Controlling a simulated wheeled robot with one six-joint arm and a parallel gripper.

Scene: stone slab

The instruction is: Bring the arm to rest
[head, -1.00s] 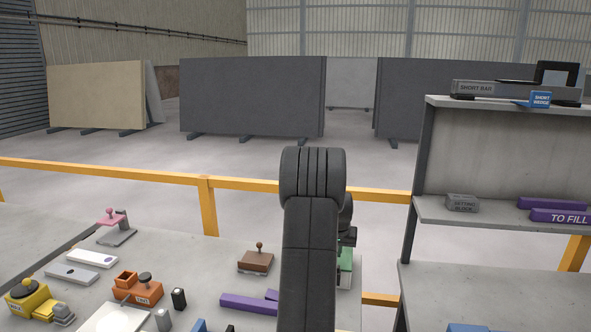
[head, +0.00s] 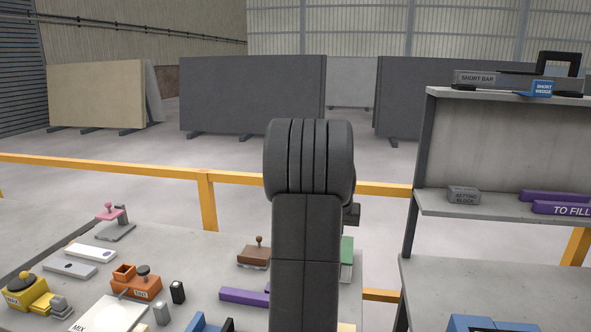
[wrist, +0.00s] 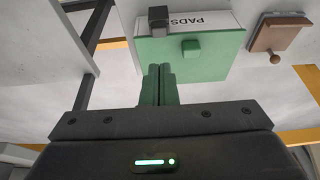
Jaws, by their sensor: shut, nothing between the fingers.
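My gripper (wrist: 158,84) shows in the wrist view with its two green fingers together and nothing between them. In the head view my dark arm stands upright in the middle and hides the gripper. The green block also shows in the head view (head: 347,258), partly behind my arm.
A slab table (head: 205,258) holds a brown-handled tool (head: 254,254), an orange TINT holder (head: 136,285), a yellow container (head: 25,293) and purple bars (head: 243,297). A grey shelf (head: 505,205) stands close on the right. An orange rail (head: 110,172) runs behind.

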